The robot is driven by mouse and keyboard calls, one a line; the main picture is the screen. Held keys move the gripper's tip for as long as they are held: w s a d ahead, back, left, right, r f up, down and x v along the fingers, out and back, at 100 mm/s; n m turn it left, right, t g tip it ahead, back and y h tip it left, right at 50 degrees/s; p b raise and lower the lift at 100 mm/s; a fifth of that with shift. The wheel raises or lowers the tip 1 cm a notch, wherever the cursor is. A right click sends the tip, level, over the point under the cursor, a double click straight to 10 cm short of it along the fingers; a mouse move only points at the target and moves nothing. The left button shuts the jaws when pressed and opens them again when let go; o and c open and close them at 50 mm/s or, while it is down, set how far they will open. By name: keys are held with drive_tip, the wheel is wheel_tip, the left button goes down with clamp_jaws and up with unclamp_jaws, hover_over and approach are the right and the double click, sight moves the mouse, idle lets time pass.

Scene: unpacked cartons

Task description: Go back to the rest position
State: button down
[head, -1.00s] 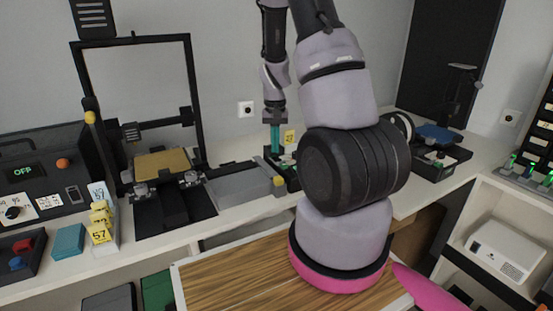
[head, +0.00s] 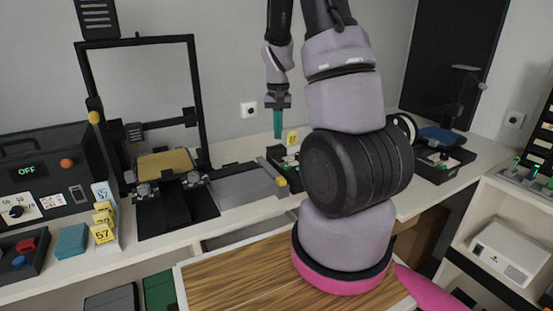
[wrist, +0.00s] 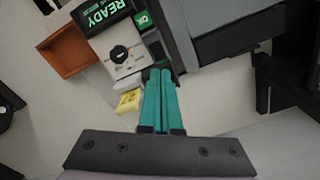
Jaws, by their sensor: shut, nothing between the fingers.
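My gripper (head: 278,124) has teal fingers and hangs pointing down in the head view, in front of the grey wall and above the back of the counter. Its fingers lie together with nothing between them. In the wrist view the teal fingers (wrist: 160,100) are side by side and closed, above a device with a green READY display (wrist: 103,14), a white dial panel (wrist: 122,52) and a yellow tag (wrist: 129,101). The fingers appear clear of these things, though the exact gap is hard to tell.
A 3D printer with a black frame (head: 198,95) stands left of my gripper. A control box reading OFF (head: 27,170) is at the far left. A black tray (head: 445,168) sits at the right. A white projector-like box (head: 507,249) is on the lower shelf. An orange-brown bin (wrist: 68,50) shows in the wrist view.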

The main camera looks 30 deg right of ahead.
drive_tip(key=s+a+r+t+y, duration=0.1)
drive_tip(key=s+a+r+t, duration=0.2)
drive_tip(key=r, duration=0.6)
drive_tip(key=s+a+r+t, duration=0.1)
drive_tip(key=s+a+r, duration=0.2)
drive_tip(key=a+r, duration=0.35)
drive_tip(key=s+a+r+n+t+y, duration=0.1)
drive_tip(key=s+a+r+t, duration=0.2)
drive_tip(key=s+r, duration=0.8)
drive_tip(key=s+a, duration=0.1)
drive_tip(key=s, duration=0.1)
drive_tip(key=shift+s, duration=0.35)
drive_tip(key=shift+d, duration=0.1)
